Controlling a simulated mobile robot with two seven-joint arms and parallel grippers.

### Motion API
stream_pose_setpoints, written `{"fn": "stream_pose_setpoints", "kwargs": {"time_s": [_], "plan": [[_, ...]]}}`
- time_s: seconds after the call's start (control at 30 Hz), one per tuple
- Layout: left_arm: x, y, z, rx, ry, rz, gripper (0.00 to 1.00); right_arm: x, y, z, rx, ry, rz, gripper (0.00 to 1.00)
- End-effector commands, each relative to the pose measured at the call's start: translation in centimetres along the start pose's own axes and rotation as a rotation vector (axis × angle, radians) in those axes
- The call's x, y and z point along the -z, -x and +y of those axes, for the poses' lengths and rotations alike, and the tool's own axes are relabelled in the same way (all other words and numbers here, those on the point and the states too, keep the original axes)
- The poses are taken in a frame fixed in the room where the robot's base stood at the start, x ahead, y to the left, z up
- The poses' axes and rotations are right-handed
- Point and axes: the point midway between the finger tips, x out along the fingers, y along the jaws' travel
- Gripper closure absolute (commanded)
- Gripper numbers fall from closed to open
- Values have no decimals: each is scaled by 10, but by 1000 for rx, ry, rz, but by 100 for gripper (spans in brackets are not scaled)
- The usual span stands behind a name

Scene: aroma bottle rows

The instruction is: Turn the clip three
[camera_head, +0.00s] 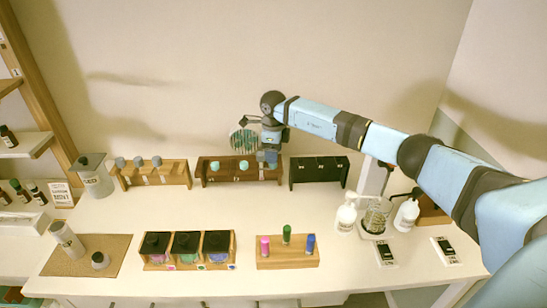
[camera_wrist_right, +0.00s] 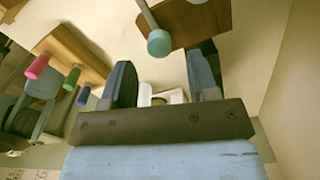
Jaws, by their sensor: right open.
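The dark brown rack (camera_head: 228,178) stands at the back middle of the table. Two teal round-ended pieces, at the left (camera_head: 215,166) and in the middle (camera_head: 243,165), show on it; I cannot tell if these are the clips. My right gripper (camera_head: 267,157) is over the right end of this rack and hides what is there. In the right wrist view the gripper (camera_wrist_right: 163,82) is open, with nothing visibly held. One teal round end (camera_wrist_right: 159,43) on a thin rod shows beyond the fingers, beside a brown board (camera_wrist_right: 195,22). My left gripper is not in view.
A light wooden rack (camera_head: 152,180) with grey knobs stands left, a black rack (camera_head: 318,180) right. Pink, green and blue bottles stand on a wooden block (camera_head: 287,262) in front. Dark-lidded jars (camera_head: 187,243), pump bottles (camera_head: 346,216) and a glass beaker (camera_head: 376,216) are nearby. The table's middle is clear.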

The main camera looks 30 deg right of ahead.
Motion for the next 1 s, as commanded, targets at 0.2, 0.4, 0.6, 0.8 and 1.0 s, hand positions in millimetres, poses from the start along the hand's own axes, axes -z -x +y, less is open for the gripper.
{"fn": "stream_pose_setpoints", "kwargs": {"time_s": [0.2,0.4,0.6,0.8,1.0], "plan": [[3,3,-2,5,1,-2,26,0,-27,0,-1,0,1,46],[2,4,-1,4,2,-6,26,0,-34,0,0,1,-1,46],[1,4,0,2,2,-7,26,0,-34,0,0,1,-1,48],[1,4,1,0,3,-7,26,0,-34,0,0,1,-1,94],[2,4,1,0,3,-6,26,0,-34,0,0,-5,-1,95]]}}
